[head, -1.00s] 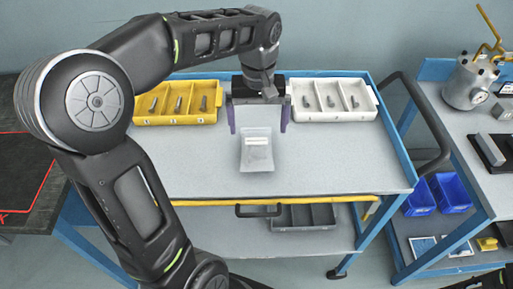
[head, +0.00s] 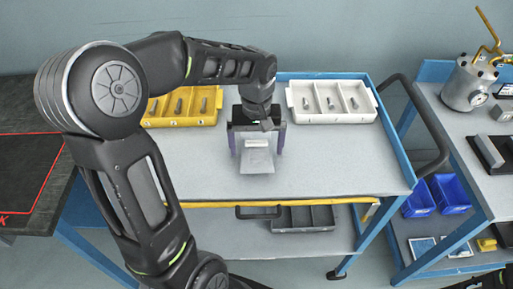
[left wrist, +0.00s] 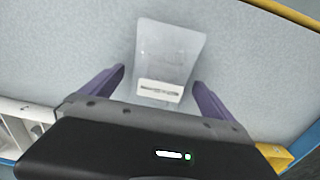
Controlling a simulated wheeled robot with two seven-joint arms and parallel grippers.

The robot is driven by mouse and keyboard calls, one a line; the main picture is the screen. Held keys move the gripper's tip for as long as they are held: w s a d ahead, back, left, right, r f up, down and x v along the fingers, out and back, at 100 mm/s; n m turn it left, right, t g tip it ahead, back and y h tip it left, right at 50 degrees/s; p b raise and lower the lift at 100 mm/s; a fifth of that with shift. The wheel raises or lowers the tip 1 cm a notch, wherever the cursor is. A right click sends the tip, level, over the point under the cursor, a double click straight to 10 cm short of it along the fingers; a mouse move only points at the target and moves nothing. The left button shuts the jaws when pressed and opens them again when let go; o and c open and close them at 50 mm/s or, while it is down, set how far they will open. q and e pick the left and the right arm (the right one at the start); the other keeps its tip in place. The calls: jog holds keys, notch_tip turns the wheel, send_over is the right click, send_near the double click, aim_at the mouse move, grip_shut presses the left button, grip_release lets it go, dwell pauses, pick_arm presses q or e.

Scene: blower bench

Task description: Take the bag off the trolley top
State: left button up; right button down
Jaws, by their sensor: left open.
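The bag (head: 257,163) is a small clear pouch with a white label strip, lying flat on the grey trolley top (head: 335,165). My left gripper (head: 257,146) is open over the bag's far end, with one purple finger on each side of it. In the left wrist view the bag (left wrist: 167,62) lies between and beyond the spread fingers (left wrist: 160,85), and its label faces the gripper. The fingers do not touch the bag's sides. How high the fingertips are above the top is hard to tell. My right gripper is not in view.
A yellow bin (head: 182,121) and a white bin (head: 331,116), each with metal parts in compartments, stand at the back of the trolley. A black handle (head: 428,125) is at its right. The front and right of the top are clear.

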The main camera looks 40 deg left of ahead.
aim_at(257, 143)
pick_arm(q)
jog(key=shift+f, duration=0.2)
jog(key=shift+c, duration=0.2)
jog(key=shift+r, duration=0.1)
jog(key=c, duration=1.9)
notch_tip(257, 143, up, 10)
dwell(0.5)
